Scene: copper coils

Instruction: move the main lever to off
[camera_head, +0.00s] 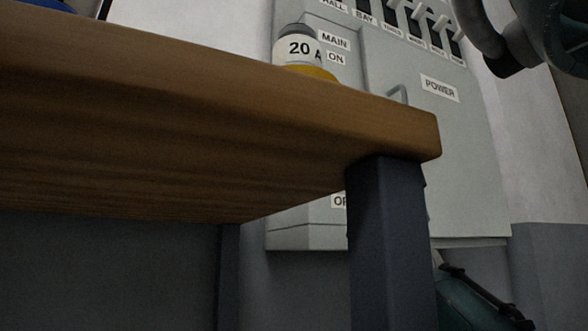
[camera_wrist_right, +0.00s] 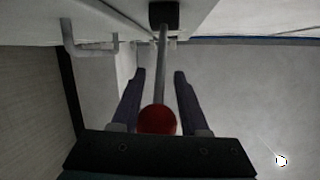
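In the right wrist view the main lever shows as a grey rod (camera_wrist_right: 162,65) with a red ball knob (camera_wrist_right: 157,119), running from a black pivot block (camera_wrist_right: 164,14) on the panel. My right gripper (camera_wrist_right: 160,73) is open, its two dark fingers on either side of the rod with gaps to it. The knob sits between the fingers close to the palm. In the head view the grey panel (camera_head: 475,170) carries a MAIN label (camera_head: 334,41) and an ON label (camera_head: 336,58). A lower label is partly hidden by the bench. The lever and both grippers are not visible there.
A wooden bench top (camera_head: 200,110) on a dark leg (camera_head: 385,230) blocks much of the head view. A "20 A" fuse (camera_head: 300,48) with a yellow band shows above its edge.

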